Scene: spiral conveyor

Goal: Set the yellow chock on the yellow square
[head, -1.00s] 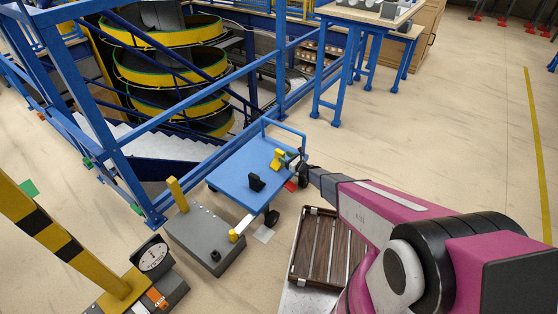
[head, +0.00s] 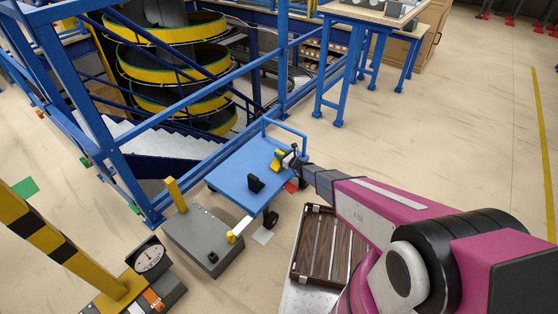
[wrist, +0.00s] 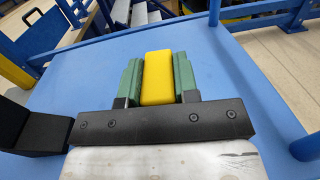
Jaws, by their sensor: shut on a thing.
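The yellow chock (head: 278,161) is at the far right part of the blue cart top (head: 235,172). My gripper (head: 287,159) is at its right side, shut on it. In the wrist view the yellow chock (wrist: 157,78) sits between the two green finger pads, with the blue top (wrist: 250,95) below. I cannot tell whether the chock touches the cart top. I cannot make out a yellow square in either current view.
A black chock (head: 256,184) stands on the cart top, left of my gripper. The cart has a blue handle rail (head: 285,133). A grey box (head: 207,238) with a yellow post stands front left. A slatted wooden crate (head: 318,245) is below my arm. Blue railings (head: 200,88) stand behind.

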